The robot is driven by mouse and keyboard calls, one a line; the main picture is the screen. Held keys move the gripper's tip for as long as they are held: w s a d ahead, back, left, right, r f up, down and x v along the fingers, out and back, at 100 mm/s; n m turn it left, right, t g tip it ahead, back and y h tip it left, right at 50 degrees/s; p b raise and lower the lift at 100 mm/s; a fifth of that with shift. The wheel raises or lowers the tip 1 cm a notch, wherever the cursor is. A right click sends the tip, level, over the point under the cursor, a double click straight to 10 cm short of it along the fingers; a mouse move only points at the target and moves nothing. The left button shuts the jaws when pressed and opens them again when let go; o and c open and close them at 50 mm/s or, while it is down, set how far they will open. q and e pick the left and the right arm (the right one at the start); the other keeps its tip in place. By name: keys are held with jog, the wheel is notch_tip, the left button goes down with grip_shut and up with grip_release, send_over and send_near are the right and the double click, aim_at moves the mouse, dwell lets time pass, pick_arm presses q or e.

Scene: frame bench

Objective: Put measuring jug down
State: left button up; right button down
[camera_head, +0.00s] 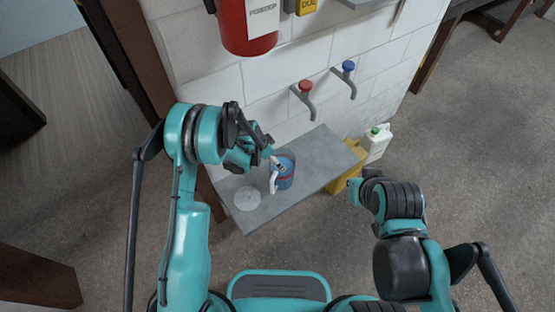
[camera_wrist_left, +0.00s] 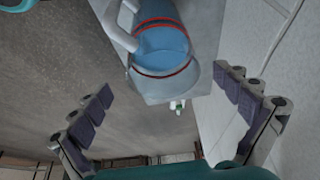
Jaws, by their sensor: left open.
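The measuring jug (camera_head: 285,175) is clear, with blue contents, red bands and a white handle. It stands upright on the grey shelf (camera_head: 318,158) below the taps. My left gripper (camera_head: 262,153) is open and empty, close beside the jug on its upper left in the head view. In the left wrist view the jug (camera_wrist_left: 165,42) lies beyond the open fingers (camera_wrist_left: 166,90), with a gap between them and it. My right gripper (camera_head: 356,189) is to the right, off the shelf's front right edge; its fingers are too small to read.
A red tap (camera_head: 305,90) and a blue tap (camera_head: 348,72) stick out of the white wall above the shelf. A pale round disc (camera_head: 247,198) lies on the shelf's left end. A white bottle (camera_head: 377,142) and a yellow container (camera_head: 345,172) stand past its right end.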

pick_arm(q)
jog(key=s+a+r+n+t+y, duration=0.1)
jog(key=s+a+r+n, duration=0.2)
jog(key=r, duration=0.6)
jog(key=s+a+r+n+p, duration=0.1)
jog(key=s+a+r, duration=0.25)
jog(key=r, duration=0.45)
jog(key=s+a+r+n+t+y, duration=0.15)
jog(key=s+r, duration=0.25)
jog(key=r, duration=0.5)
jog(key=s+a+r+n+t, duration=0.1)
jog(key=s+a+r+n, duration=0.1)
jog(key=s, duration=0.6)
jog(key=s+a+r+n+t+y, duration=0.1)
jog(key=s+a+r+n, duration=0.2)
jog(key=s, duration=0.5)
jog(key=shift+a, duration=0.6)
